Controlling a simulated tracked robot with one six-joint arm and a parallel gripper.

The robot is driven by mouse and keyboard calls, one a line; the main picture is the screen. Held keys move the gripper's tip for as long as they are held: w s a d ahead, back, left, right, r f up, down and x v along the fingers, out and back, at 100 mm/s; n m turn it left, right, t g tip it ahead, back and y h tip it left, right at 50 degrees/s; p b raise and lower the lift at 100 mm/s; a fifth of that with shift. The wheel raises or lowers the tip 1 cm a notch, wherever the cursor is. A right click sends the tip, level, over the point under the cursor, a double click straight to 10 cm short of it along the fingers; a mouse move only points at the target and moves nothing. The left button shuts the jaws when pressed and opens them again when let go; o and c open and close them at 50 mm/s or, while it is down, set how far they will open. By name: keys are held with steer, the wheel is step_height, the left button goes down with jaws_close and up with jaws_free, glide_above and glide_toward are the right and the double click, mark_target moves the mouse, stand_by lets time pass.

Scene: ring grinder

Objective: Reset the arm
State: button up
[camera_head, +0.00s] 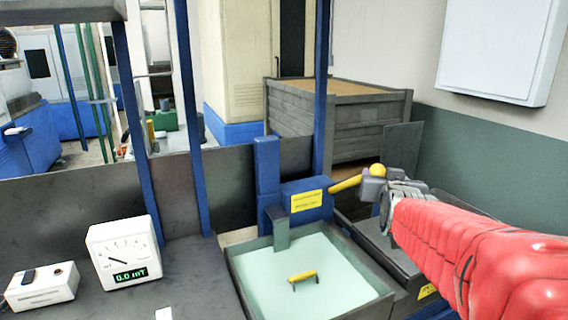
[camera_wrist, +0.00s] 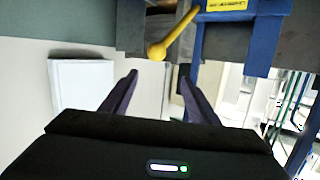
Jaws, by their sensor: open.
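My arm in its red sleeve comes in from the right in the head view. Its grey end, my gripper (camera_head: 377,188), is beside the ball end of a yellow lever (camera_head: 346,183) on the blue machine block. In the wrist view, turned upside down, my gripper (camera_wrist: 158,71) has two dark fingers spread apart with nothing between them. The yellow lever (camera_wrist: 172,37) shows beyond the fingertips, its ball just past the gap. I cannot tell the exact distance, and the fingertips are not clear in the head view.
A tray (camera_head: 240,275) with a pale green surface and a yellow handle (camera_head: 302,277) lies below the lever. A meter (camera_head: 123,253) reading 0.0 mT and a switch box (camera_head: 42,287) stand left. Blue posts (camera_head: 194,110) rise behind. A wall cabinet (camera_head: 500,45) hangs upper right.

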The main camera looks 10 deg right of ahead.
steer(key=s+a+f+n+g+y, duration=0.1)
steer(key=s+a+f+g+y, duration=0.15)
steer(key=s+a+f, duration=0.35)
steer(key=s+a+f+g+y, duration=0.15)
steer(key=s+f+g, duration=0.25)
steer(key=f, duration=0.4)
steer(key=s+a+f+n+g+y, duration=0.2)
steer(key=s+a+n, duration=0.2)
steer(key=s+a, duration=1)
steer(key=s, duration=0.3)
steer(key=shift+a+f, duration=0.15)
steer(key=shift+a, duration=0.25)
